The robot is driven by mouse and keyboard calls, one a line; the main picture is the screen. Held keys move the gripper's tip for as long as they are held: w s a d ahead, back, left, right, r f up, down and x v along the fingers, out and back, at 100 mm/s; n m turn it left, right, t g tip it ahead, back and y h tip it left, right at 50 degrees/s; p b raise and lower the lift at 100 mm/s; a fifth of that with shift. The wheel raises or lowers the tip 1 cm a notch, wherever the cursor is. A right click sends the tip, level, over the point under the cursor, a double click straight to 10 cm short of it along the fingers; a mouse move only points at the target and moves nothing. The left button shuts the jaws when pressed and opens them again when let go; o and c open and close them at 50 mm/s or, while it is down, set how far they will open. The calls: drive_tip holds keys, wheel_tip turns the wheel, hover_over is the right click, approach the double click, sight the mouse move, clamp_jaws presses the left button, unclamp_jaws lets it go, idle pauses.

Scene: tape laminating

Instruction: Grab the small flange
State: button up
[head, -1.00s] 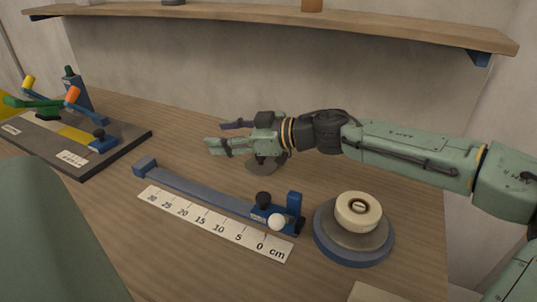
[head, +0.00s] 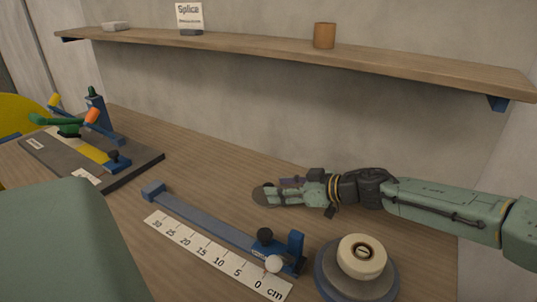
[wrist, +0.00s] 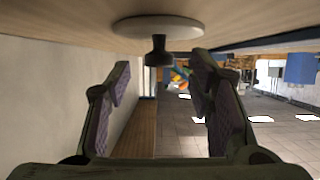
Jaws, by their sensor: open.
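A grey round disc (head: 258,194), which I take for the small flange, lies on the table at my fingertips in the head view. My fingers partly hide it there. In the wrist view, which is upside down, it shows as a pale disc (wrist: 160,26) with a dark knob (wrist: 159,52) standing from its middle. My gripper (head: 277,189) is low over the table and points left. In the wrist view my gripper (wrist: 160,75) is open and empty, with the knob in line with the gap between the fingers, beyond the tips.
A tape roll (head: 361,257) sits on a round blue-edged base at the front right. A blue slide gauge (head: 205,218) and a centimetre ruler (head: 210,252) lie in front of my gripper. A splicing board (head: 130,177) stands left. A shelf (head: 270,50) crosses the wall above.

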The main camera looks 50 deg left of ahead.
drive_tip(key=x, duration=0.3)
drive_tip(key=shift+a+p, duration=0.1)
drive_tip(key=shift+p, duration=0.2)
drive_tip(key=shift+c, duration=0.3)
clamp_jaws()
